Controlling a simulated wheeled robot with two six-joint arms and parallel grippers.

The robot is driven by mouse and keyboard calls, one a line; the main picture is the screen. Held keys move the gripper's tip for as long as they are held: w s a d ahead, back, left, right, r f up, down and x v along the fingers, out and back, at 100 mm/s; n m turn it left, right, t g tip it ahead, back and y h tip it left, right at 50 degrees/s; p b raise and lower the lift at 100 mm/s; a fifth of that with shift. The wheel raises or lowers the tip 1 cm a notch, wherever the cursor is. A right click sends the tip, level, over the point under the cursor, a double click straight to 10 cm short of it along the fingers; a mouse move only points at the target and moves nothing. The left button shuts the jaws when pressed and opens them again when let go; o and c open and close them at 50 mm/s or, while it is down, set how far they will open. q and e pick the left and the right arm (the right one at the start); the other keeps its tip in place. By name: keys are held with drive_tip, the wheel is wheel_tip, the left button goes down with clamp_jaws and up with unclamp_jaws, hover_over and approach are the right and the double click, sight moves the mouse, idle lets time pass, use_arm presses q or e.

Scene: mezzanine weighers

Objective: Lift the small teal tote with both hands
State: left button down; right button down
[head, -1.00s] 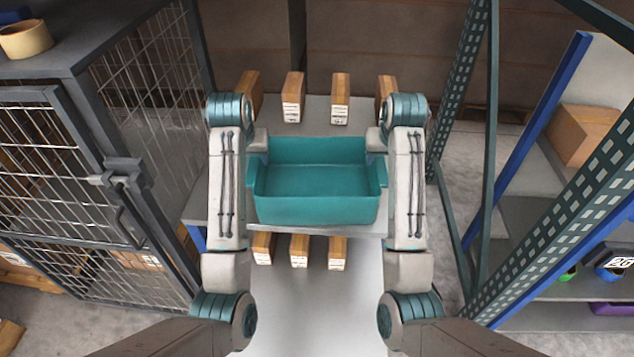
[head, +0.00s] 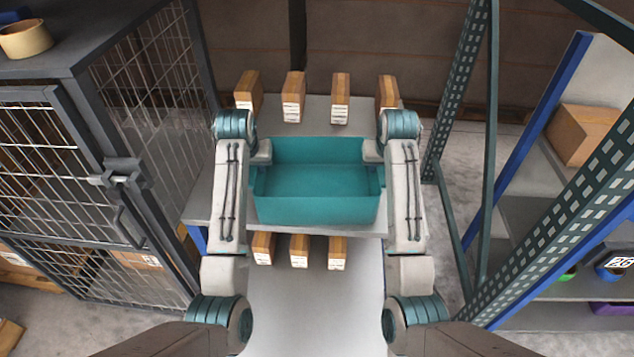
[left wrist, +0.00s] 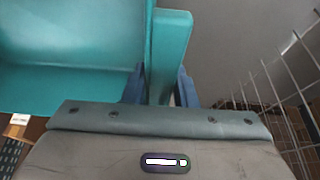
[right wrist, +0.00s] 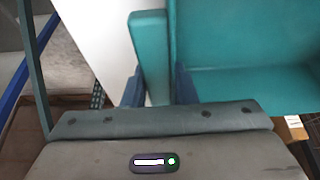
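The small teal tote (head: 318,210) sits upright on a grey surface in the middle of the head view, its inside empty. My left gripper (head: 262,152) is at its left end and my right gripper (head: 373,152) at its right end. In the left wrist view the blue fingers (left wrist: 160,88) stand on either side of the tote's end handle (left wrist: 170,50). In the right wrist view the fingers (right wrist: 160,88) likewise straddle the other handle (right wrist: 149,50). Both look open around the handles; the fingertips are partly hidden.
Several small brown boxes stand in a row behind the tote, such as this one (head: 340,98), and more in front (head: 299,250). A wire cage (head: 90,190) stands at left. A green perforated rack post (head: 465,90) and blue-framed shelving (head: 540,110) stand at right.

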use_arm(q)
drive_tip(key=shift+r, duration=0.2)
use_arm(e)
drive_tip(key=shift+r, duration=0.2)
